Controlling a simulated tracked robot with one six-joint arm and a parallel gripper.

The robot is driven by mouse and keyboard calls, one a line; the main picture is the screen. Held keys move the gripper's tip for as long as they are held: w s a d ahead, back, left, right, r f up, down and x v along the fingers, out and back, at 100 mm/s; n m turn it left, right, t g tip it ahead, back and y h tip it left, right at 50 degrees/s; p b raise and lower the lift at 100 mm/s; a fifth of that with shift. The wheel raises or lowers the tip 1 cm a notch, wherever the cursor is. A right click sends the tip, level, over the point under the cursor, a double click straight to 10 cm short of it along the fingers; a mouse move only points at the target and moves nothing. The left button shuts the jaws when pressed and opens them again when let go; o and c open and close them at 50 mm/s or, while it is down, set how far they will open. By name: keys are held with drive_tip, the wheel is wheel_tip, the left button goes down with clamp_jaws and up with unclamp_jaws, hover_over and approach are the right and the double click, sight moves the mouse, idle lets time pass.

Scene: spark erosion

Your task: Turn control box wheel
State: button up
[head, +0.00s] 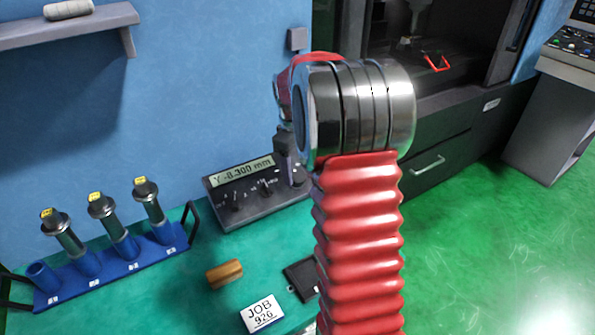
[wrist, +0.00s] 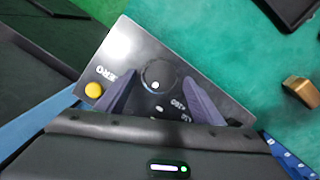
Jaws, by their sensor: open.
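The control box (head: 240,196) is a dark sloped box on the green bench, with a lit display showing Y and a negative value in mm; the first digit is hard to read. In the wrist view its panel (wrist: 130,45) shows a round black wheel (wrist: 157,72) with a white dot at its lower edge. My gripper (wrist: 160,79) is open, its two dark fingers on either side of the wheel and apart from each other. I cannot tell whether they touch it. In the head view my gripper is at the box's right end, partly hidden by my arm.
A blue rack (head: 110,268) with several tool holders stands left of the box. A brass block (head: 224,273), a JOB sign (head: 262,313) and a dark tray (head: 302,279) lie in front. A wall shelf (head: 70,28) is upper left.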

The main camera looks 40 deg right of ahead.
drive_tip(key=shift+d+f, duration=0.1)
drive_tip(key=shift+f, duration=0.8)
drive_tip(key=c, duration=0.9)
drive_tip(key=shift+f, duration=0.1)
